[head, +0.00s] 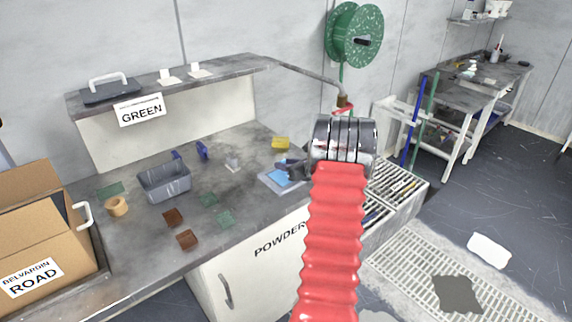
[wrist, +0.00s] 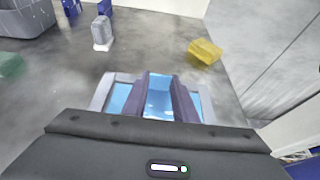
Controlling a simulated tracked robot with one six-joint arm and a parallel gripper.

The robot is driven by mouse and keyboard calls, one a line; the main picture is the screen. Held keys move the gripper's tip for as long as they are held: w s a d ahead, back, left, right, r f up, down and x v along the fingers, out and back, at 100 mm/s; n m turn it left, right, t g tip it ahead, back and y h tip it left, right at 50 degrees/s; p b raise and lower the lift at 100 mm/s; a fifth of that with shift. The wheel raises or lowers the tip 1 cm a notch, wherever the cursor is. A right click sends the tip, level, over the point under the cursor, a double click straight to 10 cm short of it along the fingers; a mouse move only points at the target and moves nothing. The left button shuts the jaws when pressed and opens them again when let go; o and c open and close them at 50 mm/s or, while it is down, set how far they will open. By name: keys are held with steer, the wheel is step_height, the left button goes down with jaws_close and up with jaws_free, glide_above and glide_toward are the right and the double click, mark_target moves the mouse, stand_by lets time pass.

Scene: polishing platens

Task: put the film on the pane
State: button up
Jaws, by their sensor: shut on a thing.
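A light-blue film (head: 279,178) shows over the pale grey pane (head: 284,191) near the front edge of the bench. In the wrist view the film (wrist: 158,97) shows between and on both sides of my fingers, inside the pane's grey rim (wrist: 101,93). My gripper (head: 291,168) points down over the pane and is shut on the film. In the wrist view my gripper (wrist: 163,82) covers the middle of the pane. I cannot tell whether the film touches the pane all over.
A yellow block (head: 280,142) lies behind the pane. A grey bin (head: 164,182), a tape roll (head: 117,205), brown pieces (head: 187,239) and green pieces (head: 225,218) lie to the left. A carton (head: 40,228) stands at far left. A slatted rack (head: 398,190) stands right.

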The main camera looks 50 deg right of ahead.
steer(key=o, duration=1)
steer(key=shift+s+r, duration=0.15)
steer(key=v, duration=1.1)
steer(key=shift+s+a, duration=0.1)
steer(key=shift+s, duration=0.3)
